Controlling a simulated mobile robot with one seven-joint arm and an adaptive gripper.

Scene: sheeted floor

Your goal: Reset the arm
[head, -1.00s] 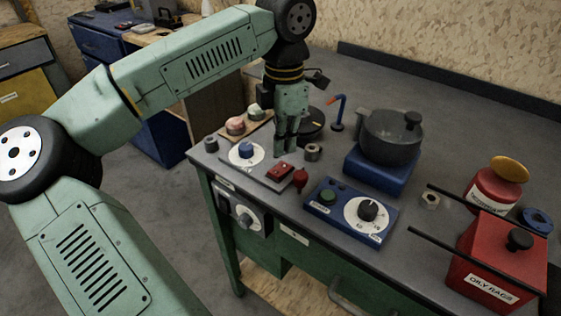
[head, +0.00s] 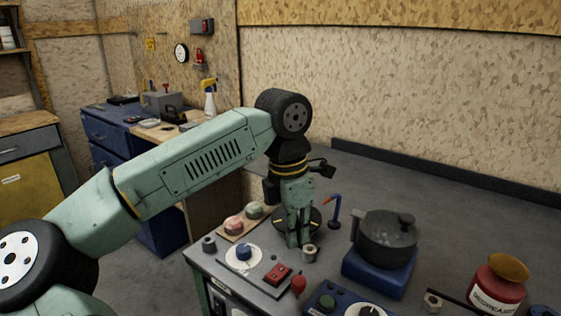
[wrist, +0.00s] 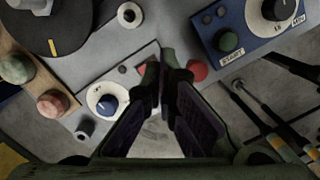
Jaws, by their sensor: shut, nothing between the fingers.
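My gripper (head: 299,243) points down over the front left part of the grey workbench (head: 340,285). Its fingers are shut with nothing between them. In the head view it is just right of the white dial with a blue knob (head: 243,256) and in front of a dark round disc (head: 312,221). The wrist view shows the gripper's fingertips (wrist: 165,62) close together above the bench, with the blue knob (wrist: 107,104) to their left and a red knob (wrist: 197,70) to their right. My arm reaches in from the left.
A dark pot (head: 386,240) stands on a blue base (head: 378,273) to the right. A blue hooked rod (head: 333,212), a red switch (head: 278,273) and a grey ring (head: 309,252) are close by. A red can (head: 494,289) is at far right. The back of the bench is clear.

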